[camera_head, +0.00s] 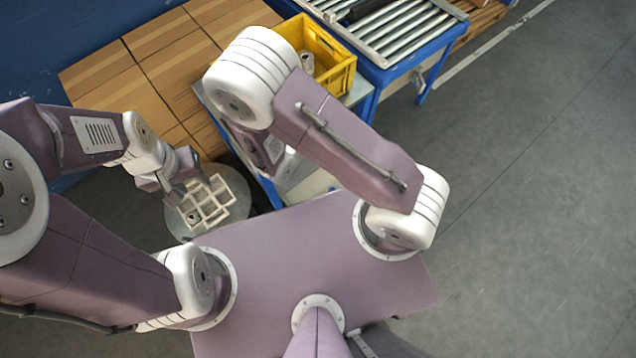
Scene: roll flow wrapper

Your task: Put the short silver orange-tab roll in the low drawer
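My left gripper (188,187) is over the white divided tray (238,187), its two fingers apart with no roll visible between them. A small grey round item (193,216) sits in a near compartment of the tray; I cannot tell whether it is a roll. A silvery item (307,62) lies in the yellow crate (343,76); no orange tab can be made out. My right arm crosses the middle of the view and hides its own gripper. I cannot make out the low drawer for certain.
The tray stands on a round grey stand (178,228). Cardboard boxes (160,62) stand behind it. A blue-framed roller conveyor (400,32) is at the back, beside the crate. The grey floor (530,200) on the right is clear.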

